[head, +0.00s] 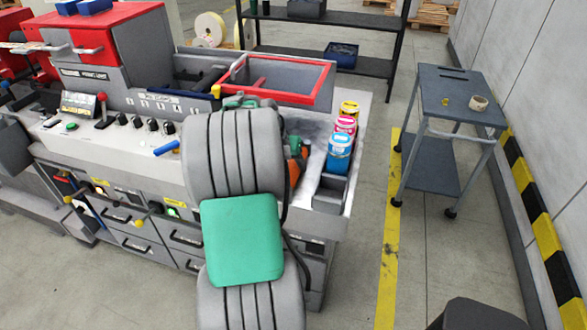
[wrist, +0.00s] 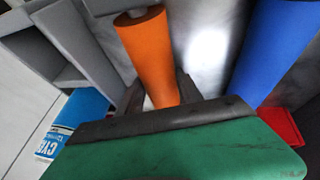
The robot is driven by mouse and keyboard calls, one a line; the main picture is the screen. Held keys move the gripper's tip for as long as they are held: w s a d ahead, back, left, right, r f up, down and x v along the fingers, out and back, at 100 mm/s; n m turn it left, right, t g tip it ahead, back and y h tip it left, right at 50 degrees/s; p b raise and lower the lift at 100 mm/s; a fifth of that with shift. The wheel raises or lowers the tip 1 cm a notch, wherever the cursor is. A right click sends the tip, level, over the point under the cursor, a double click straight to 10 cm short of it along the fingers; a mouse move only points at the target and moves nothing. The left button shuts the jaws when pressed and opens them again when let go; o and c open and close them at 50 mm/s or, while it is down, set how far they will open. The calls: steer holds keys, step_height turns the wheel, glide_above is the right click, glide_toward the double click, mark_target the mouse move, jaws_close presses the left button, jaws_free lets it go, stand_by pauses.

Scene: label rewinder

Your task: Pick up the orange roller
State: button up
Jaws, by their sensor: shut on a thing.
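The orange roller (wrist: 150,48) stands out beyond my gripper in the wrist view, its near end between the dark fingers. My gripper (wrist: 160,90) is shut on it. In the head view a small orange part of the roller (head: 294,172) shows just right of my arm, above the machine's right-hand worktop. My arm hides most of the gripper there. I cannot tell whether the roller still touches the surface below.
A blue roller (wrist: 277,48) lies right of the orange one, with a red piece (wrist: 283,129) near it. A grey cart (head: 452,100) stands farther right, across open floor.

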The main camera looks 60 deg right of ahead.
jaws_close()
steer(key=shift+d+r, duration=0.1)
steer(key=shift+r, duration=0.05)
stand_by(0.4)
